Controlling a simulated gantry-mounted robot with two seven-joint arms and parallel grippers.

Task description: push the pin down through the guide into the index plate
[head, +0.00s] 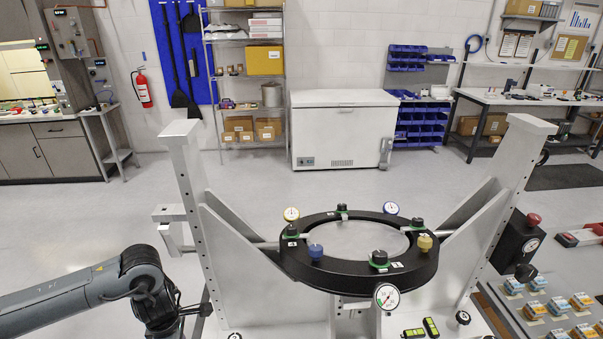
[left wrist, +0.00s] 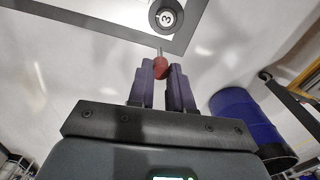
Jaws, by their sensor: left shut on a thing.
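In the left wrist view my left gripper (left wrist: 162,74) has its two dark fingers shut on a pin (left wrist: 160,66) with a red round knob. The pin's thin metal shank points away from the fingers, toward a black round part marked 3 (left wrist: 166,16) on a pale, dark-edged plate. The shank tip shows short of the 3 mark in the picture; whether it touches anything cannot be told. In the head view my left gripper (head: 196,310) is low, beside the fixture's left upright, and the pin cannot be made out. Guide and index plate cannot be identified surely. My right gripper is not in view.
The white fixture frame (head: 188,165) has two tall uprights carrying a black ring (head: 345,275) with coloured knobs and dials. A red-knobbed black box (head: 518,245) and a tray of small parts stand at right. A blue drum (left wrist: 240,115) shows in the wrist view.

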